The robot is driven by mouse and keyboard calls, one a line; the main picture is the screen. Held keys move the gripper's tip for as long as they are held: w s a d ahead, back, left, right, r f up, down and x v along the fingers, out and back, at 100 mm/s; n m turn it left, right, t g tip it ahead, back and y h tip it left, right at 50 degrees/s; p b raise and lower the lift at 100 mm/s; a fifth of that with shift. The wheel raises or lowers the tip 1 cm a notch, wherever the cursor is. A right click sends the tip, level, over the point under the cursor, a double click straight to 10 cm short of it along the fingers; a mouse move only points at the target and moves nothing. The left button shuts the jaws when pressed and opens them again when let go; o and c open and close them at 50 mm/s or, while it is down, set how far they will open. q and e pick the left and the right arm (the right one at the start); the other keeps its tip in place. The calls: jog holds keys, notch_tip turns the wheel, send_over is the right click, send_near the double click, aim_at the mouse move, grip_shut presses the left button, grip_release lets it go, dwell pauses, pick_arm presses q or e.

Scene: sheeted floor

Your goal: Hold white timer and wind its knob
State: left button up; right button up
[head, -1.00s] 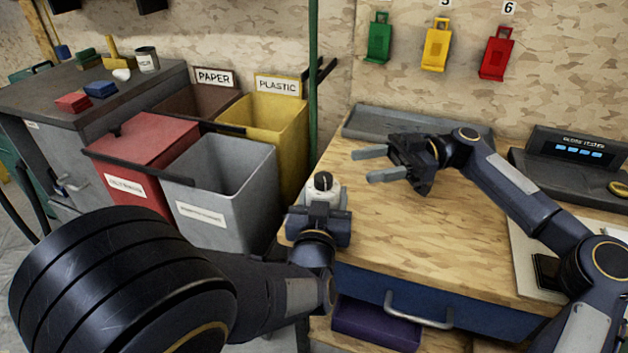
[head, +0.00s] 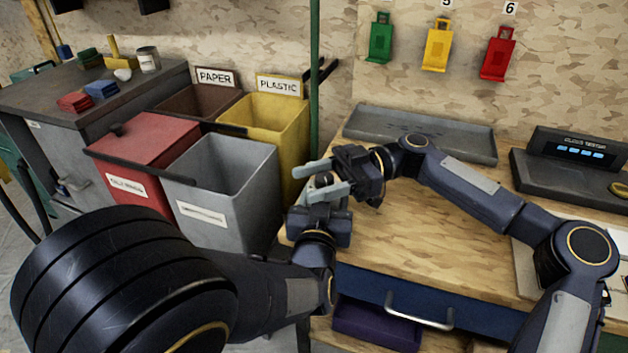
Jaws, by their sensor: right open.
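The white timer (head: 322,180) with its dark knob on top is upright at the left edge of the wooden workbench, mostly covered by my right fingers in the head view. My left gripper (head: 320,204) is shut around the timer's body from the near side; its fingertips are partly hidden. My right gripper (head: 304,183) is open, its two grey fingers pointing left, one on either side of the knob as seen from the head. I cannot tell whether they touch it.
The workbench (head: 420,230) has free room in its middle. A grey tray (head: 470,150) lies at its back, and a dark tester with a lit display (head: 583,150) stands at right. Open grey (head: 225,215) and yellow (head: 285,130) bins stand left. A green post (head: 314,80) rises behind the timer.

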jog(key=shift+s+a, duration=0.1)
jog(key=shift+a, duration=0.05)
jog(key=shift+c, duration=0.2)
jog(key=c, duration=0.9)
jog(key=shift+c, duration=0.2)
jog(key=shift+w+m+t+y, duration=0.25)
jog(key=shift+m+t, duration=0.8)
jog(key=shift+t, duration=0.5)
jog(key=shift+w+m+t+y, duration=0.1)
jog(key=shift+m+t+y, duration=0.2)
jog(key=shift+m+t, duration=0.95)
jog(key=shift+w+m+t+y, duration=0.25)
jog(key=shift+m+t, duration=0.55)
jog(key=shift+t, duration=1)
